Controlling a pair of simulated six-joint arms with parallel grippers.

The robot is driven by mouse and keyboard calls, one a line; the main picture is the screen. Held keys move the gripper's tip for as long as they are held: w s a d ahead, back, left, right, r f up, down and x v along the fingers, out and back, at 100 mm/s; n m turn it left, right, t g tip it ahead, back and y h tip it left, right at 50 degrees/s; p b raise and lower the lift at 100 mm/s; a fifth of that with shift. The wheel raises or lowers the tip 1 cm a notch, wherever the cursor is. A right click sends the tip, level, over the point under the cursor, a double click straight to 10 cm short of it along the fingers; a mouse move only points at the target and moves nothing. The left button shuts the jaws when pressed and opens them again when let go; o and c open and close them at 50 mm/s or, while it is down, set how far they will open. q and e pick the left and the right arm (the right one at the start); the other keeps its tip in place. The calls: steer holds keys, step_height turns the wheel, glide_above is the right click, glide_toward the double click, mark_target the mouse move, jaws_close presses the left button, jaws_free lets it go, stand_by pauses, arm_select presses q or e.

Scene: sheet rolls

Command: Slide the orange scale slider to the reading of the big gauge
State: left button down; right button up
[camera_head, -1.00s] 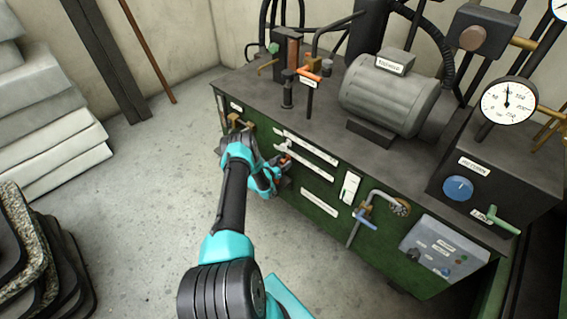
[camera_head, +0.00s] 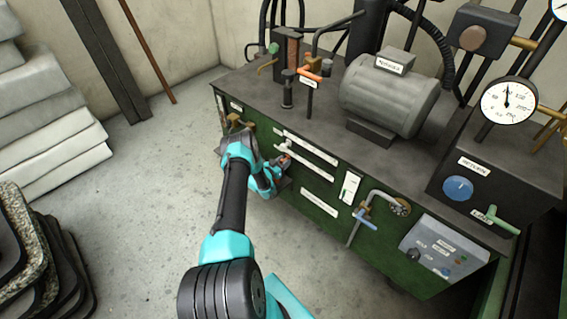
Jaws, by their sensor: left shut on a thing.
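The big gauge (camera_head: 508,101) is a white round dial at the right; its dark needle points about straight up, and its numbers are too small to read surely. Two pale scale strips (camera_head: 306,155) run along the green front of the machine. My left gripper (camera_head: 284,163) is at the left end of the lower strip, shut on a small orange piece, the orange scale slider, which is mostly hidden by the gripper and wrist. The slider's reading cannot be made out. My right gripper is not in view.
The machine top carries a grey motor (camera_head: 390,93) and an orange-handled valve (camera_head: 310,75). A blue-handled tap (camera_head: 365,217) and a control panel (camera_head: 440,252) stick out on the front right. Stacked pale slabs (camera_head: 50,130) stand left; the floor between is clear.

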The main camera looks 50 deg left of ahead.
arm_select(q)
steer(key=d, duration=0.6)
steer(key=w+d, duration=0.1)
steer(key=d, duration=0.2)
steer(key=c, duration=0.7)
jaws_free()
steer(key=shift+c, duration=0.2)
steer(key=shift+s, duration=0.15)
steer(key=s, duration=1.7)
steer(key=shift+d, duration=0.45)
steer(key=shift+s, duration=0.1)
